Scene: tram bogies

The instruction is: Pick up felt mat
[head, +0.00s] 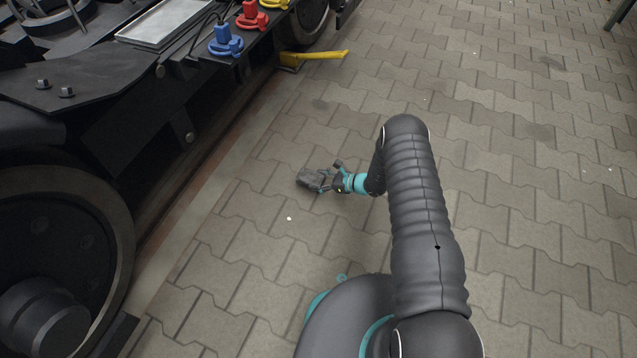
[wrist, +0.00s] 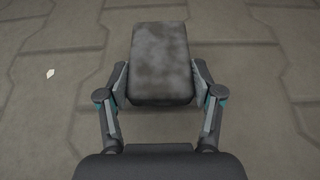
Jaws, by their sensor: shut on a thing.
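The felt mat (head: 309,178) is a small dark grey rectangular pad, low over the paved floor to the right of the bogie. My gripper (head: 321,184) is at its right side in the head view. In the wrist view the felt mat (wrist: 161,60) has a mottled grey top and a darker front edge. My gripper (wrist: 160,85) is shut on it, one finger against each side. Whether the mat touches the floor or hangs just above it, I cannot tell.
The bogie's wheel (head: 60,240) and dark frame fill the left. A blue valve-like part (head: 226,42), a red one (head: 251,15) and a metal tray (head: 165,22) sit on it. A yellow lever (head: 320,55) sticks out over the floor. The paving (head: 540,150) to the right is clear.

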